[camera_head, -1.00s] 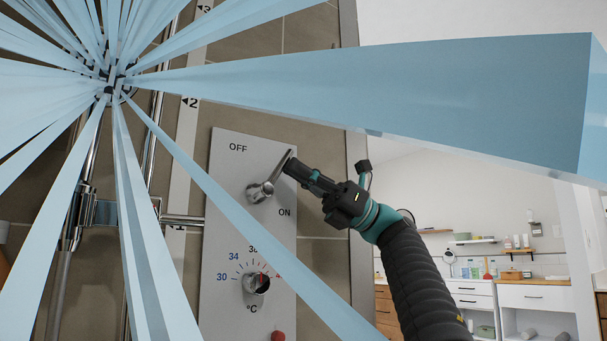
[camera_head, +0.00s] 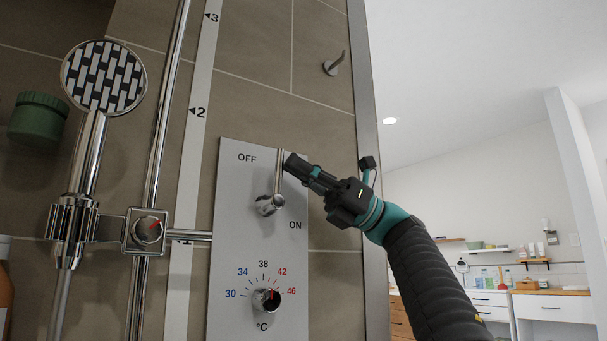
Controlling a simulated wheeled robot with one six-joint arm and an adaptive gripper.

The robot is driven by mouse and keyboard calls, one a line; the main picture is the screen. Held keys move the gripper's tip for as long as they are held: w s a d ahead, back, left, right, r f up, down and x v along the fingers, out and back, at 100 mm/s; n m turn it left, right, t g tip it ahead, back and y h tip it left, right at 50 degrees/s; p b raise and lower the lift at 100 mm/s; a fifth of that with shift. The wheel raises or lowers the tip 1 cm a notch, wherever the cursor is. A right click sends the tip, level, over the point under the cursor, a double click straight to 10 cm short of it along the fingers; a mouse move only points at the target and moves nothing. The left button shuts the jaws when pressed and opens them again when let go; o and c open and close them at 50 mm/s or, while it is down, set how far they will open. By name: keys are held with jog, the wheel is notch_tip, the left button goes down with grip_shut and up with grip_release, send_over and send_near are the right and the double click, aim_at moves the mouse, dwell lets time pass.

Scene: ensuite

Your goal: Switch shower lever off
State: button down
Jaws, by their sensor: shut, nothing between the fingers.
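The shower lever (camera_head: 279,180) is a chrome handle on a round hub on the grey control panel (camera_head: 233,210). It points nearly straight up, its tip just right of the OFF label; the ON label is lower right. My gripper (camera_head: 288,162) is shut and empty. Its fingertips are at the right side of the lever's upper end, touching it or very close; I cannot tell which. The shower head (camera_head: 103,77) hangs at the left, and no water streams show.
A temperature knob (camera_head: 267,300) sits low on the panel. The shower rail (camera_head: 163,120) and its holder (camera_head: 147,231) stand to the left. A hook (camera_head: 334,64) is on the tiled wall, upper right. A counter and shelves are far right.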

jog(key=shift+s+a+r, duration=0.15)
jog(key=shift+s+r, duration=0.05)
jog(key=shift+r, duration=0.05)
dwell(0.6)
